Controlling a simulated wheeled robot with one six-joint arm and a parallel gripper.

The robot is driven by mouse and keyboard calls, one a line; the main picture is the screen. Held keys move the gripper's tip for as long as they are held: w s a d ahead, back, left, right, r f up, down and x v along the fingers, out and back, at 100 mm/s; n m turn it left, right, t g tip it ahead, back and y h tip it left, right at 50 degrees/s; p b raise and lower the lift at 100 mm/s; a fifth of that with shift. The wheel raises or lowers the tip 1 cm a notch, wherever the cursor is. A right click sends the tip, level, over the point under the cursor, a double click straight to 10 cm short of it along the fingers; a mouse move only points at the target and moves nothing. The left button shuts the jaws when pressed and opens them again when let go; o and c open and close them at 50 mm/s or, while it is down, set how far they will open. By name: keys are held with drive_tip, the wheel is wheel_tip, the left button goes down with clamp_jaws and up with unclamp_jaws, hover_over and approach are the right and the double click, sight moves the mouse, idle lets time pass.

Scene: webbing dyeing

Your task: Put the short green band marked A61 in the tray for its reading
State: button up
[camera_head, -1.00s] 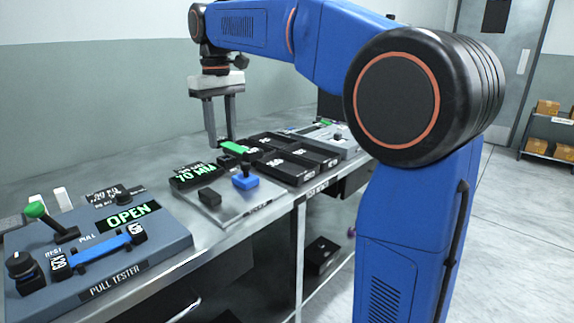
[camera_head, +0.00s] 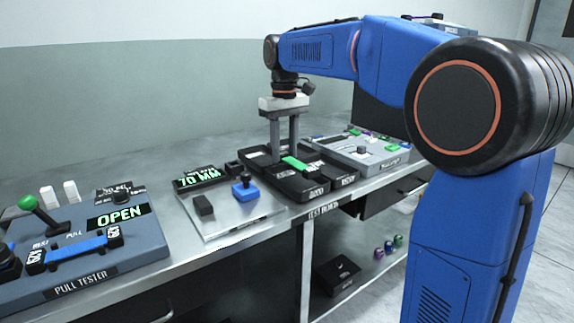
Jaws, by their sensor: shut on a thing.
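My gripper (camera_head: 285,157) points down over the black trays and is shut on the short green band (camera_head: 298,164). The band lies across the fingertips, just above or at the trays' rims; I cannot tell whether it touches them. Its marking cannot be read. The black trays (camera_head: 292,190) stand together, with white front labels too small to read surely. The length gauge (camera_head: 228,213) is left of the trays, its display (camera_head: 197,178) reading 70 MM in green. A blue-based knob (camera_head: 244,188) sits on the gauge, which holds no band.
The pull tester (camera_head: 100,262) at the front left shows OPEN and has a blue band (camera_head: 75,248) across it. A grey panel (camera_head: 362,155) with coloured pieces is right of the trays. A black box (camera_head: 337,276) and several coloured rolls (camera_head: 388,247) are below the bench.

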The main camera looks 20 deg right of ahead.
sight(284, 157)
drive_tip(key=shift+f, duration=2.15)
drive_tip(key=shift+f, duration=0.1)
drive_tip(key=o, duration=1.1)
drive_tip(key=shift+o, duration=0.2)
wheel_tip(284, 157, up, 12)
drive_tip(key=shift+r, duration=0.1)
